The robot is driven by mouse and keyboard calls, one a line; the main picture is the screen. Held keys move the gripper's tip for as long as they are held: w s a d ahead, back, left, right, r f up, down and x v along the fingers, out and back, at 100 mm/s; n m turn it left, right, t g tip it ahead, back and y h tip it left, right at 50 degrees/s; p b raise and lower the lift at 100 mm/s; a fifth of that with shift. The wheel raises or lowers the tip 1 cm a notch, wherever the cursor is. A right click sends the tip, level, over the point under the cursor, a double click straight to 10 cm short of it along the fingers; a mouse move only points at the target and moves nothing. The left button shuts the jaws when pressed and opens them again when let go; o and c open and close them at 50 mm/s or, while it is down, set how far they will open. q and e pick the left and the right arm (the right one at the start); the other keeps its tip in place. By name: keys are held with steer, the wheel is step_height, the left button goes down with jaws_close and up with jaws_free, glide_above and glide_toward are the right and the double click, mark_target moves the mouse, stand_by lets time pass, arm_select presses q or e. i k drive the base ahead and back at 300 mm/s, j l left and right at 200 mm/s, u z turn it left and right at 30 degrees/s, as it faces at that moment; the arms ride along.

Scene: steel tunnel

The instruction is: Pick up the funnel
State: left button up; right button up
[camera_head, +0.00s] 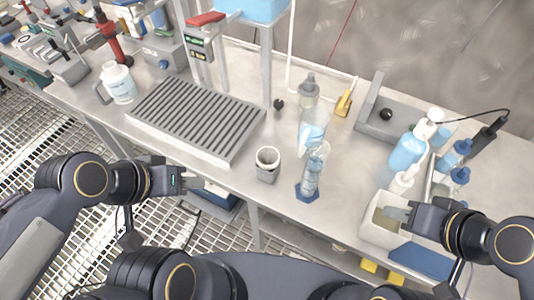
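I cannot pick out the funnel with certainty. A small white piece (403,182) by the back edge of an open beige box (375,234) is too small to name. A grey cup with a white rim (267,164) stands upright near the table's front edge. My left gripper (198,183) is at the front edge, left of the cup and apart from it. Its finger gap is unclear. My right gripper (394,212) is over the beige box, its fingertips pointing left. I see nothing clearly held in either gripper.
A clear cylinder with a blue base (312,172) and a clear bottle (312,125) stand mid-table. A ribbed grey tray (196,118) lies left. Blue bottles (407,150) crowd the right. Bare tabletop (345,160) lies between the cylinder and the blue bottles.

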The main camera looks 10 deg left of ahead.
mark_target(268, 158)
steer(key=k+l+u, duration=0.1)
steer(key=u, duration=0.35)
steer(key=k+u, duration=0.2)
steer(key=u, duration=0.3)
steer(key=k+u, duration=0.2)
steer(key=u, duration=0.25)
